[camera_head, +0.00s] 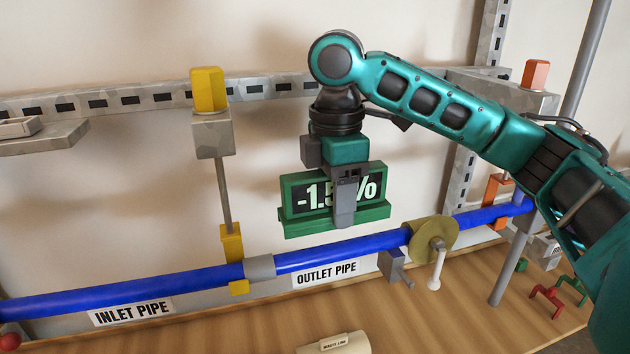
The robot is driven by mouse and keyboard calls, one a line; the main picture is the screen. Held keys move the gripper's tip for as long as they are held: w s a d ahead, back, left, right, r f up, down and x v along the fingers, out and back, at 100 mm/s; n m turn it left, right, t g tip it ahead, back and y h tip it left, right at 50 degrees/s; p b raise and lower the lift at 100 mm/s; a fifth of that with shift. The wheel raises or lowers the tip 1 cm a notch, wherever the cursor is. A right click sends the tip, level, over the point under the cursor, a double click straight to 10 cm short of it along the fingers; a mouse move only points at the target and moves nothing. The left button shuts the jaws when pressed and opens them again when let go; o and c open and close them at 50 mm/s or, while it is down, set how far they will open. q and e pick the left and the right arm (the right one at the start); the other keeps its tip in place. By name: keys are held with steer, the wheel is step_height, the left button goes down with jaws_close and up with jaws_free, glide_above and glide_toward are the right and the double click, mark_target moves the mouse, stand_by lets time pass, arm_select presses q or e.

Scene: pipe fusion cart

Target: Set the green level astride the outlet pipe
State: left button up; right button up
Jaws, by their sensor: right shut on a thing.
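The green level (298,211) has a dark display reading about "-1.5%", with a digit partly hidden by a finger. My right gripper (345,205) is shut on the green level from above. It holds the level over the blue outlet pipe (345,250), with the level's base appearing a little above the pipe. The level looks slightly tilted in the picture. The outlet pipe runs from a grey coupling (260,268) up to the right, above the "OUTLET PIPE" label (325,274). My left gripper is not in view.
The blue inlet pipe (130,290) continues left of the coupling. A yellow-topped clamp post (226,195) stands at the coupling. A brass disc (432,240) with a white handle sits on the outlet pipe to the right. A cream cylinder (335,344) lies at the front of the wooden top.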

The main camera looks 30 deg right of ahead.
mark_target(334, 245)
steer(key=shift+w, duration=0.2)
steer(key=shift+s+f, duration=0.25)
steer(key=shift+f, duration=2.25)
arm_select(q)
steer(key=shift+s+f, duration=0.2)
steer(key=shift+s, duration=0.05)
arm_select(e)
steer(key=shift+f, duration=0.4)
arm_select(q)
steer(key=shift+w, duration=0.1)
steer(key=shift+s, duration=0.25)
arm_select(e)
steer(key=o, duration=1.3)
steer(key=shift+o, duration=0.2)
